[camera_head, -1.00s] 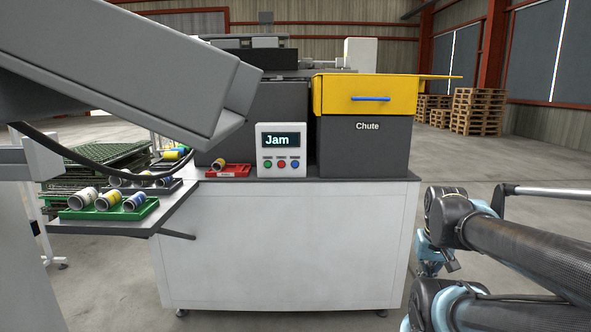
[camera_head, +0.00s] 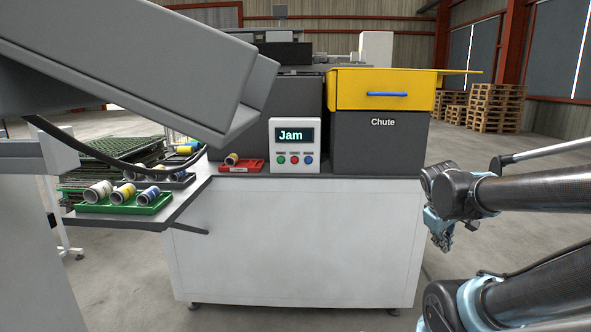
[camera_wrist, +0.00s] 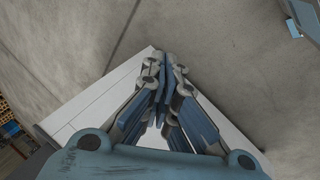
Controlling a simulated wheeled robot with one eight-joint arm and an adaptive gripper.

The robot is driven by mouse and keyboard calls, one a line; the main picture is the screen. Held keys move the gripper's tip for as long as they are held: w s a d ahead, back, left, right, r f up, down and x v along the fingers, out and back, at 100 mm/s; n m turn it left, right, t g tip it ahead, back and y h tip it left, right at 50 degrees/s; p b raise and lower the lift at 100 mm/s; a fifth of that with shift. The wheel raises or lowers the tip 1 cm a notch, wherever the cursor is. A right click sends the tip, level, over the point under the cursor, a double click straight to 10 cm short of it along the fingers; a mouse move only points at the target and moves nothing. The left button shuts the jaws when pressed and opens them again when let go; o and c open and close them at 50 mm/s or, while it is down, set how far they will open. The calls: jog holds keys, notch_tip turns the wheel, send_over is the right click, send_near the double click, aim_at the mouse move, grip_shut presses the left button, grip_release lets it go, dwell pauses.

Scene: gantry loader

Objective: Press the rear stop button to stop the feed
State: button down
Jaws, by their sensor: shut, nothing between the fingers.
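A white control box (camera_head: 295,160) stands on the machine's bench, with a screen reading "Jam". I cannot identify a rear stop button; the machine's back is hidden from the head view. My gripper (camera_wrist: 162,58) is shut and empty in the wrist view, its fingertips together. In the head view my arm is at the right, with the gripper end (camera_head: 441,236) beside the machine's right side, apart from it and below the bench top.
A yellow chute cover (camera_head: 385,89) with a blue handle juts out at the machine's upper right. A big grey inclined housing (camera_head: 150,75) blocks the upper left. A green tray (camera_head: 152,205) holds several cans; a red tray (camera_head: 240,169) holds one.

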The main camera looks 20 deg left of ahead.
aim_at(295, 164)
jog(key=w+a+r+n+t, duration=0.4)
jog(key=w+a+n, duration=0.4)
jog(key=w+a, duration=0.2)
jog(key=w+a+r+n+t, duration=0.4)
jog(key=w+a+n, duration=0.4)
jog(key=w+a, duration=0.25)
jog(key=s+a+n+t+y, duration=0.1)
jog(key=a+n, duration=0.6)
jog(key=a, duration=0.8)
jog(key=s+a+r+n+t+y, duration=0.1)
jog(key=a+n+t+y, duration=0.3)
jog(key=a, duration=1)
jog(key=n+y, duration=0.2)
jog(key=n, duration=0.2)
jog(key=shift+s+a, duration=0.35)
jog(key=shift+s, duration=0.05)
jog(key=x, duration=1.4)
jog(key=shift+r, duration=0.1)
